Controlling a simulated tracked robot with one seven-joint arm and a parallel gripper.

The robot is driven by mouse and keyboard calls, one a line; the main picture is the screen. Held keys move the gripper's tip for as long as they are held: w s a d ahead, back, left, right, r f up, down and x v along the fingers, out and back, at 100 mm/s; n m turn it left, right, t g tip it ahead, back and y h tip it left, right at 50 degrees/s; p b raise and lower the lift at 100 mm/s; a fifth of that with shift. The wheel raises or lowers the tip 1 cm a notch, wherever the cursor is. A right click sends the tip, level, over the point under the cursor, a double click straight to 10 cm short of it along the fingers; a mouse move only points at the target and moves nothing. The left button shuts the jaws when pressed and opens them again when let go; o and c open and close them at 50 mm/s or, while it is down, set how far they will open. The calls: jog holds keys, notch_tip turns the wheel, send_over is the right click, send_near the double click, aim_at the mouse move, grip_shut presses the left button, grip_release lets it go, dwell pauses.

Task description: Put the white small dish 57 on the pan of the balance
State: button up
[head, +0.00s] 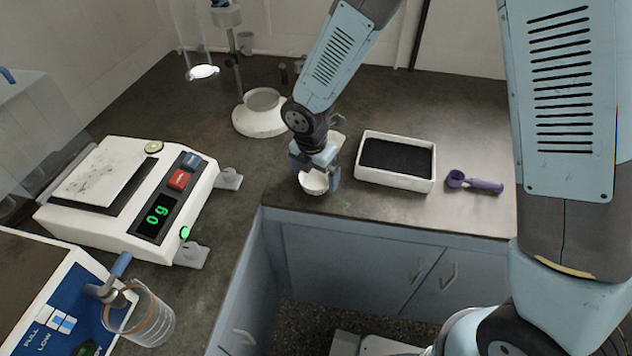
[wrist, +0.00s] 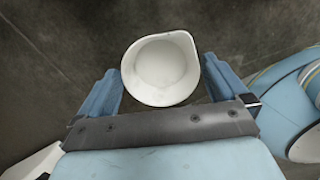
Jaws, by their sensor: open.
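The white small dish (head: 314,182) sits on the dark counter near its front edge, under my gripper (head: 318,172). In the wrist view the dish (wrist: 162,70) is round with a small pouring lip and looks empty. My gripper (wrist: 163,88) is open there, with one blue finger on each side of the dish; a gap shows beside the left finger, and the right one is very close. The balance (head: 130,195) stands at the left, its display reading 0 g. Its square pan (head: 98,172) is empty apart from dark smudges.
A white tray of black material (head: 394,177) and a purple scoop (head: 473,183) lie right of the dish. A white round-based stand (head: 262,122) is behind. A glass beaker (head: 150,318) and blue-panelled device (head: 60,318) are at front left.

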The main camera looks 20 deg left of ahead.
aim_at(316, 186)
jog(key=c, duration=0.9)
jog(key=shift+r, duration=0.3)
jog(key=r, duration=0.3)
jog(key=shift+s+d+r, duration=0.2)
jog(key=shift+s, duration=0.05)
jog(key=s+d+r, duration=0.8)
jog(key=s+r, duration=0.1)
jog(key=s, duration=0.1)
jog(key=shift+s+d, duration=0.15)
jog(key=shift+d, duration=0.15)
